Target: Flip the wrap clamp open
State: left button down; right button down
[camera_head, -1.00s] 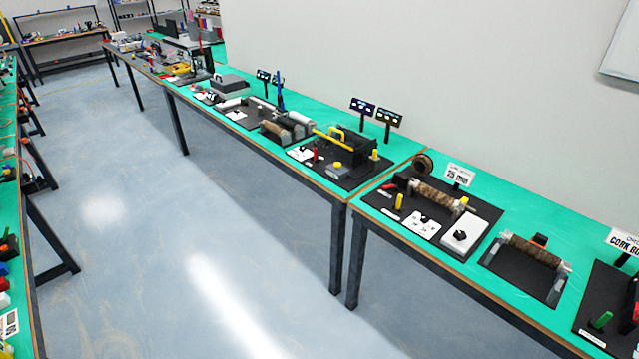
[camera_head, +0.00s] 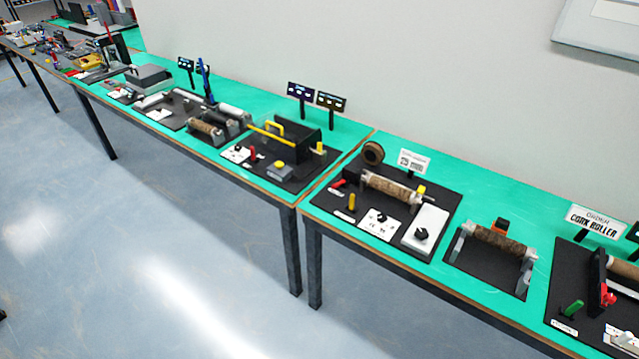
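No gripper of mine shows in the head view. I cannot tell for sure which part is the wrap clamp. A station at the right centre has a cork roller (camera_head: 390,187) on a black mat, with a red lever (camera_head: 340,183) at its left end and a yellow handle (camera_head: 352,202) in front. At the right edge another station has a black upright with a red part (camera_head: 607,297) and a green handle (camera_head: 572,308); it is partly cut off by the frame.
Green-topped tables (camera_head: 470,185) run along the white wall, with open floor (camera_head: 150,250) in front. Between the two stations stands another cork roller (camera_head: 500,240) on a black base. A "CORK ROLLER" sign (camera_head: 596,220) stands at the right.

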aim_at(334, 186)
jog(key=z, duration=0.45)
jog(key=i, duration=0.85)
jog(key=z, duration=0.7)
